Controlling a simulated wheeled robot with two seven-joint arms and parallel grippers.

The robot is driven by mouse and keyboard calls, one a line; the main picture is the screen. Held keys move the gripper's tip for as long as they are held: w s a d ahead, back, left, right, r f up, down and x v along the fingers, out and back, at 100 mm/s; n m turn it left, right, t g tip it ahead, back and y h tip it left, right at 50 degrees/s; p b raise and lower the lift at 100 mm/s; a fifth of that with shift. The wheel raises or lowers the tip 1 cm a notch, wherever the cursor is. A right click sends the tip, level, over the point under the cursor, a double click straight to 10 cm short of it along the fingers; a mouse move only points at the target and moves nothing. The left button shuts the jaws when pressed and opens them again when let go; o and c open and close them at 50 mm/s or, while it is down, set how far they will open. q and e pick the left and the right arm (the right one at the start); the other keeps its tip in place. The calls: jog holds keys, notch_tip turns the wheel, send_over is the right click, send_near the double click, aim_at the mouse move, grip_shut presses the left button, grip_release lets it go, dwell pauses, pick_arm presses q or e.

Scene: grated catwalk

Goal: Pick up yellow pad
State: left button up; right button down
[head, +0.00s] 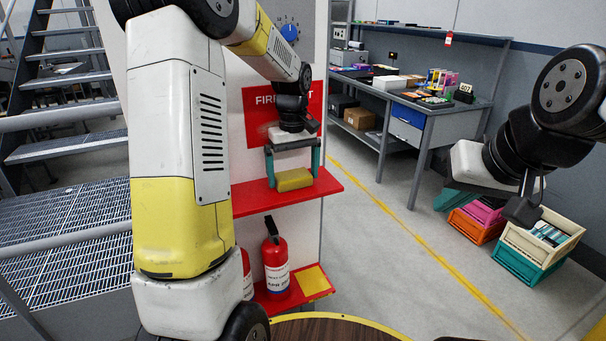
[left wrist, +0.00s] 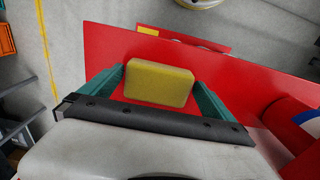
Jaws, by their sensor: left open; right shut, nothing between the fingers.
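The yellow pad (head: 294,180) is a small rounded block on the upper red shelf (head: 252,197) of the fire point stand. My left gripper (head: 293,182) is open above the shelf, with its two teal fingers on either side of the pad. In the left wrist view the pad (left wrist: 159,83) lies between the open fingers (left wrist: 157,88), with a visible gap on each side. My right gripper (head: 522,212) is at the right of the head view, shut and empty, away from the shelf.
Red fire extinguishers (head: 275,262) stand on the lower red shelf, beside a yellow square (head: 314,281). A grey workbench (head: 437,116) with goods is at the back right. Stacked crates (head: 533,242) stand on the floor at right. Metal stairs (head: 65,80) rise at left.

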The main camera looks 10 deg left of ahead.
pick_arm(q)
jog(key=shift+f, duration=0.6)
jog(key=c, duration=1.1)
jog(key=shift+r, duration=0.2)
jog(key=shift+r, duration=0.25)
notch_tip(320, 180, up, 3)
jog(key=shift+s+d+f, duration=0.1)
jog(key=shift+s+d, duration=0.05)
jog(key=s+d, duration=0.2)
jog(key=s, duration=0.3)
jog(key=s+d+r, duration=0.1)
jog(key=s+d, duration=0.1)
jog(key=s, duration=0.2)
jog(key=s+d, duration=0.1)
jog(key=s, duration=0.4)
jog(key=shift+s+d+r, duration=0.2)
jog(key=shift+s+d, duration=0.1)
jog(key=shift+d, duration=0.1)
